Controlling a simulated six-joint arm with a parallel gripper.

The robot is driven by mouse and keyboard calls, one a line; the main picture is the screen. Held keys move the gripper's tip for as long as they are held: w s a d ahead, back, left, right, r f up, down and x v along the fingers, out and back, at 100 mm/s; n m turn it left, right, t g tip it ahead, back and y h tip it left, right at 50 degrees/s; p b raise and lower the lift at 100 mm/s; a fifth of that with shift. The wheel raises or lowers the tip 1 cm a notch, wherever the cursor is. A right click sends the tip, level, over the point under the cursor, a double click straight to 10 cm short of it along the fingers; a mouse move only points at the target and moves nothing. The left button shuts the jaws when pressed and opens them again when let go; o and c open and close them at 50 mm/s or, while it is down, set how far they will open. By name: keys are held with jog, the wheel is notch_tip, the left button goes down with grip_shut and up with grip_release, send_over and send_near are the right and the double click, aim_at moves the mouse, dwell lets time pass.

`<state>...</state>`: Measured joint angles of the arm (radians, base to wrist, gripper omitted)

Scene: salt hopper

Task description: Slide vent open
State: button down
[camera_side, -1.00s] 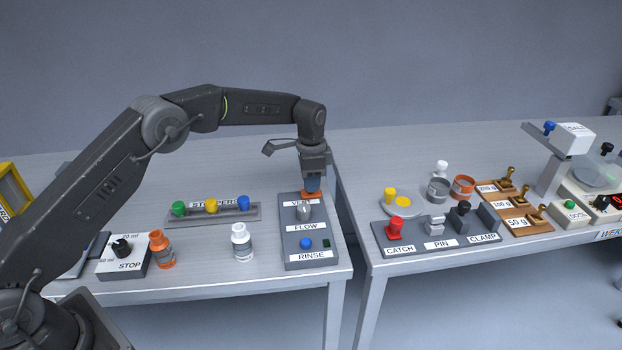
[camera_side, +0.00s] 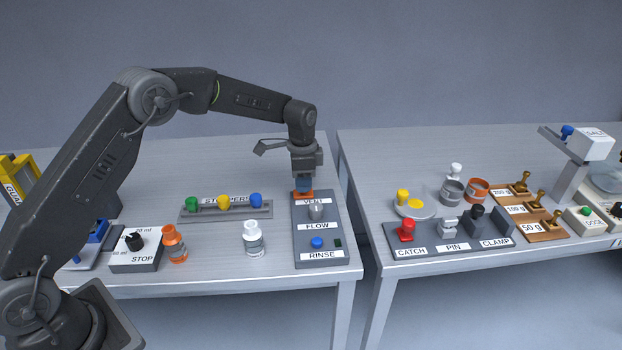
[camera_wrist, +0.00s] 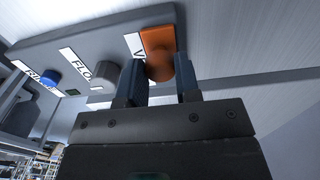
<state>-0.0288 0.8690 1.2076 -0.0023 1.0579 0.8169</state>
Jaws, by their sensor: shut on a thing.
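The vent is an orange slide (camera_side: 299,194) at the far end of the grey control panel (camera_side: 342,213), behind the VENT label (camera_side: 313,202). In the side view the slide sits toward the panel's left edge. In the wrist view the orange plate (camera_wrist: 158,36) carries a rounded brown knob (camera_wrist: 160,68). My gripper (camera_side: 304,187) points straight down over the slide. Its dark blue fingers also show in the wrist view (camera_wrist: 159,78), one on each side of the knob, shut on it. The fingers hide part of the slide in the side view.
On the same panel are a grey FLOW knob (camera_side: 316,212) and a blue RINSE button (camera_side: 317,243). A stopper rack (camera_side: 225,214) and a white bottle (camera_side: 253,240) stand to the left. A gap separates this table from the right one.

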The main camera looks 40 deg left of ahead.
jog(key=shift+s+a, duration=0.1)
jog(key=shift+a, duration=0.05)
jog(key=c, duration=1.1)
grip_release()
jog(key=shift+c, duration=0.2)
jog(key=o, duration=0.3)
jog(key=shift+o, duration=0.2)
notch_tip(320, 180, up, 14)
